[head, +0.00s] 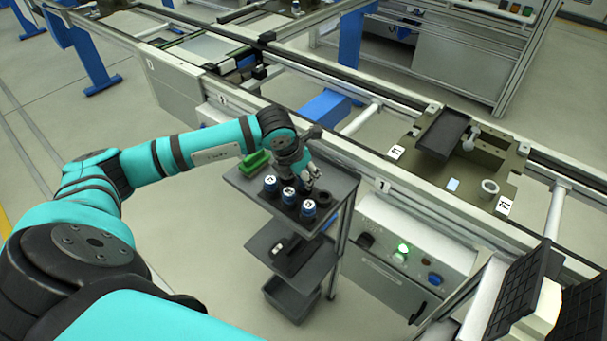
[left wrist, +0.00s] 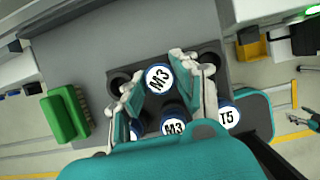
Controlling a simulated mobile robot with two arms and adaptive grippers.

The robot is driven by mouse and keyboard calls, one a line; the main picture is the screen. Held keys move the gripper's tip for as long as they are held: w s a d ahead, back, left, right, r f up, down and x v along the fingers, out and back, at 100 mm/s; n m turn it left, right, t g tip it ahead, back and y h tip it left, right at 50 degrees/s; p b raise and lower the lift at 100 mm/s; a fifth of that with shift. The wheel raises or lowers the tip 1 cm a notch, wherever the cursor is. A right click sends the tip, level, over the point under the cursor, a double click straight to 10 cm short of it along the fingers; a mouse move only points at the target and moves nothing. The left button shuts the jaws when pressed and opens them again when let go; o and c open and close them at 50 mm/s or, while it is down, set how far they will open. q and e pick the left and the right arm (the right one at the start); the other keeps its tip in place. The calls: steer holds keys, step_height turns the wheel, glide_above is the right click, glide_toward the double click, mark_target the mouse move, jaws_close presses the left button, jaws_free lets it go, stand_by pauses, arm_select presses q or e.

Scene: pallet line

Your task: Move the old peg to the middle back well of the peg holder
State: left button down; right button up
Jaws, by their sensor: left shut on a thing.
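My left gripper (left wrist: 165,68) is shut on a peg (left wrist: 158,78) with a white top marked M3, over the middle of the back row of the black peg holder (head: 262,198). I cannot tell whether this peg is seated in the well or just above it. In the head view the gripper (head: 310,176) hides it. Three blue pegs stand in the front row: one at the left (head: 271,184), a middle one marked M3 (left wrist: 174,126), and a right one marked T5 (left wrist: 229,116). The back left well (left wrist: 120,83) looks empty.
The holder stands on a grey cart top (head: 345,182) with a green block (head: 255,161) at its left. Lower shelves hold a dark item (head: 290,256). A panel with a lit green button (head: 402,249) and the conveyor rail stand close to the right.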

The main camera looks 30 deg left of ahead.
arm_select(q)
steer(key=shift+f+b, duration=0.25)
steer(key=shift+b, duration=0.25)
stand_by(0.3)
stand_by(0.4)
steer(key=c, duration=0.9)
jaws_free()
steer(key=shift+c, duration=0.2)
steer(key=shift+o, duration=0.3)
steer(key=o, duration=0.4)
steer(key=shift+c, duration=0.2)
steer(key=shift+r, duration=0.15)
steer(key=shift+r+p, duration=1.7)
steer(key=shift+r, duration=1.7)
